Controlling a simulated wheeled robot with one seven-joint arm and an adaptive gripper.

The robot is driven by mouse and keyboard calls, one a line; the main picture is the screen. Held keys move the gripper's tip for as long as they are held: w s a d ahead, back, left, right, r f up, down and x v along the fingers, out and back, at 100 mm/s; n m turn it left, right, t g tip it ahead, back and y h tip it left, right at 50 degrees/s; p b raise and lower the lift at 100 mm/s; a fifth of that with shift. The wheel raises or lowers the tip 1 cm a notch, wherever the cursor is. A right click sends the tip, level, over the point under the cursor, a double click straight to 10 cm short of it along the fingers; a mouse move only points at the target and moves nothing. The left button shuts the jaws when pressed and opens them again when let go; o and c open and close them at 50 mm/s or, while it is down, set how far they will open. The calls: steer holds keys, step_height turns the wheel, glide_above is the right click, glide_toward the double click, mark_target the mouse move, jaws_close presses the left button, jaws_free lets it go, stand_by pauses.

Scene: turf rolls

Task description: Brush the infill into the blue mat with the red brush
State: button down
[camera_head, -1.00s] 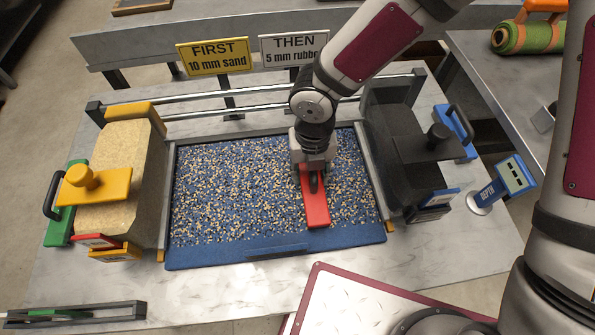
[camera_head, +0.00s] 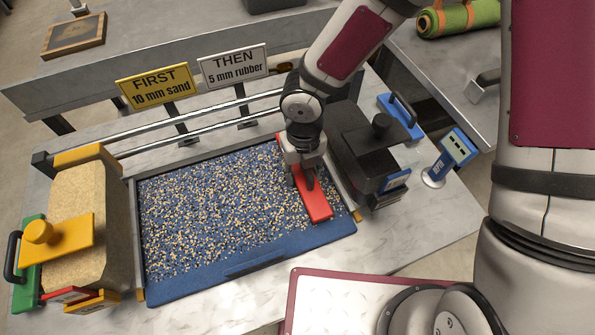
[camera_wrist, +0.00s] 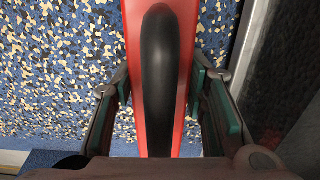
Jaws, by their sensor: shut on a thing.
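The blue mat (camera_head: 290,242) lies in a framed bed on the table, with pale and dark infill grains (camera_head: 215,210) scattered over most of its surface. The near strip of the mat is bare blue. The red brush (camera_head: 317,203) lies lengthwise on the mat near its right edge. My gripper (camera_head: 306,182) is over the brush and shut on its black handle. In the wrist view the red brush (camera_wrist: 184,40) and its black handle (camera_wrist: 157,75) run between my two fingers, with speckled mat to the left. The brush's bristles are hidden beneath it.
A yellow-lidded sand hopper (camera_head: 85,240) stands left of the mat and a black hopper (camera_head: 375,150) stands close on its right. Rails (camera_head: 200,120) and signs reading FIRST 10 mm sand (camera_head: 158,88) and THEN 5 mm rubber (camera_head: 233,66) stand behind. A blue depth gauge (camera_head: 447,160) is at right.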

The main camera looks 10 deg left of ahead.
mark_target(277, 187)
steer(key=shift+s+a+b, duration=0.15)
steer(key=shift+s+a, duration=0.35)
steer(key=shift+a, duration=0.45)
steer(key=shift+s+a+b, duration=0.1)
steer(key=shift+s+a, duration=0.35)
steer(key=shift+a, duration=0.55)
steer(key=shift+s+a+b, duration=0.15)
steer(key=shift+s+a, duration=0.35)
steer(key=shift+a, duration=0.45)
steer(key=shift+d, duration=0.1)
steer(key=shift+w+d+p, duration=0.25)
steer(key=shift+w+d, duration=0.25)
steer(key=shift+d, duration=0.45)
steer(key=shift+w+d+p, duration=0.2)
steer(key=shift+w+d, duration=0.25)
steer(key=shift+d, duration=0.45)
steer(key=shift+w+d+p, duration=0.25)
steer(key=shift+w+d, duration=0.25)
steer(key=shift+d, duration=0.45)
steer(key=shift+r+p, duration=2.95)
steer(key=shift+r, duration=0.55)
